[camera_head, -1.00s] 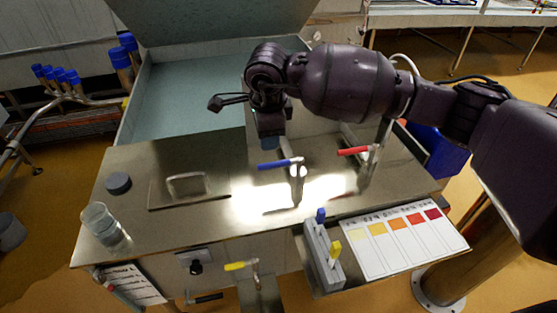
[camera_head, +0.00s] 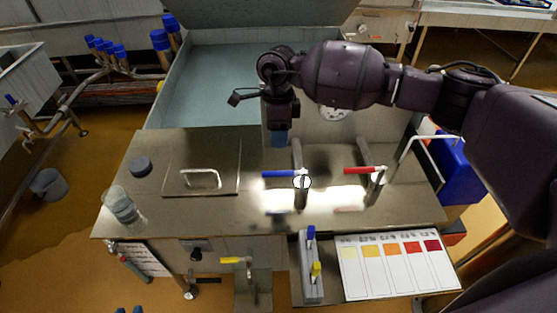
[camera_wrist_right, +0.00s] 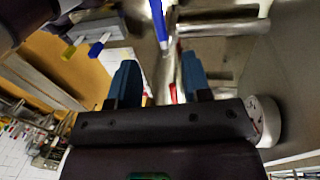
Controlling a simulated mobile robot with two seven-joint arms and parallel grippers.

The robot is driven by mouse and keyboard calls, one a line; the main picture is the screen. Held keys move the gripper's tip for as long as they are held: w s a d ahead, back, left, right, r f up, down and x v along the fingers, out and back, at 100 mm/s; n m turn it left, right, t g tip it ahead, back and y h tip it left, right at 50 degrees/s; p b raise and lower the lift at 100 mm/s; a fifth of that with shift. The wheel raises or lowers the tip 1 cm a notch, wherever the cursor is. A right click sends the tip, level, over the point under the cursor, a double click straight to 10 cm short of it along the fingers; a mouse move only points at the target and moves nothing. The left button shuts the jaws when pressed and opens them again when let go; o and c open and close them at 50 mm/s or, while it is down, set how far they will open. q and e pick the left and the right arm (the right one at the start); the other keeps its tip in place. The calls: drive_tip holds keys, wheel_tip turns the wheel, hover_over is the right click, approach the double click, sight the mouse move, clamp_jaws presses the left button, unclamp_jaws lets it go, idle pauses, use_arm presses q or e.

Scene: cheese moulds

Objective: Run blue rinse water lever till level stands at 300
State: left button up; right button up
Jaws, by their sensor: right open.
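The blue lever (camera_head: 281,173) sits on a steel tap on the worktop, its handle pointing left. In the right wrist view the blue lever (camera_wrist_right: 159,22) lies ahead, beyond the gap between the fingers. My right gripper (camera_head: 279,138) is open and empty, pointing down behind the blue lever and apart from it. Its two blue fingers (camera_wrist_right: 160,82) stand wide apart in the wrist view. Two small blue tips (camera_head: 128,310) at the bottom edge look like my left gripper; its jaw state is unclear. No level reading is legible.
A red lever (camera_head: 359,170) stands right of the blue one. A clear beaker (camera_head: 122,206) stands at the worktop's left edge. A lidded hatch (camera_head: 203,155), a yellow lever (camera_head: 232,260), a pen holder (camera_head: 312,268) and a colour chart (camera_head: 397,267) are nearby. The open vat (camera_head: 210,85) lies behind.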

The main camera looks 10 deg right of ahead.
drive_tip(key=f, duration=0.3)
drive_tip(key=s+f, duration=0.1)
drive_tip(key=f, duration=0.3)
drive_tip(key=s+f, duration=0.1)
drive_tip(key=f, duration=0.2)
drive_tip(key=shift+a+f, duration=0.25)
drive_tip(key=shift+f, duration=0.1)
clamp_jaws()
